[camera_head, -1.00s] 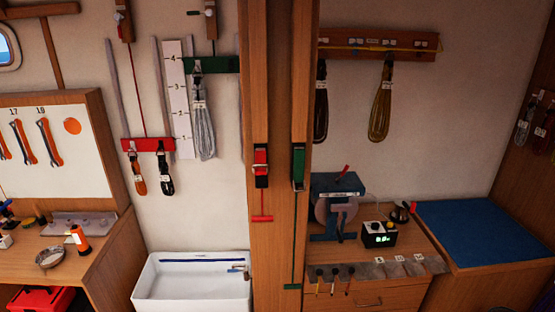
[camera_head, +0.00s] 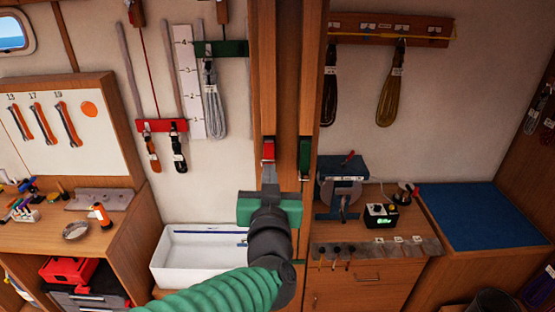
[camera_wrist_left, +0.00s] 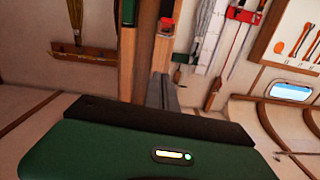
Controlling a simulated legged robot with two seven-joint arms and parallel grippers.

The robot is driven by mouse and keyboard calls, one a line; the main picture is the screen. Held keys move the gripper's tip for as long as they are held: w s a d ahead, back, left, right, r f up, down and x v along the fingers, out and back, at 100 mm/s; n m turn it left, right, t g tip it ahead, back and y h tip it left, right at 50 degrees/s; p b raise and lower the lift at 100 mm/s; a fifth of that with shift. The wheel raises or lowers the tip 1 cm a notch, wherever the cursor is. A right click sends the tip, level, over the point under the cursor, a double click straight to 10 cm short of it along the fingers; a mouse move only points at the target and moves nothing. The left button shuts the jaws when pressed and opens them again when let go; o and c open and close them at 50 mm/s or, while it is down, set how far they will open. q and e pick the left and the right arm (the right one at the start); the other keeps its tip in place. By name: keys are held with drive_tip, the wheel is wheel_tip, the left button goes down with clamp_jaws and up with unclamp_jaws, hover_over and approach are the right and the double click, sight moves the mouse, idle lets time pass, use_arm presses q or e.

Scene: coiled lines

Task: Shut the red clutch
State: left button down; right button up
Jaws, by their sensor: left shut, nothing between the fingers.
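The red clutch (camera_head: 268,149) is on the wooden post in the middle of the head view. It also shows near the top of the left wrist view (camera_wrist_left: 167,20). My left gripper (camera_head: 269,170), on a green and black wrist, is in front of the post. Its grey fingers are shut and empty, and their tips appear just below the red clutch. In the left wrist view the fingers (camera_wrist_left: 162,85) point up towards it. The gripper hides the clutch's lower part, and I cannot tell whether they touch. My right gripper is not in view.
A green clutch (camera_head: 305,152) sits close to the right of the red one on the same post. A white sink (camera_head: 190,275) is below left. A bench with a blue machine (camera_head: 340,170) is at the right. Coiled lines hang on the wall.

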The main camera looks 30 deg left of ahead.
use_arm(q)
drive_tip(key=p, duration=0.1)
hover_over(268, 161)
drive_tip(key=d+v, duration=0.1)
drive_tip(key=v, duration=0.3)
drive_tip(key=f, duration=0.1)
drive_tip(key=w+a+f, duration=0.1)
drive_tip(key=f, duration=0.2)
drive_tip(key=shift+w+a+p, duration=0.2)
drive_tip(key=shift+a+p, duration=0.2)
drive_tip(key=shift+d, duration=0.1)
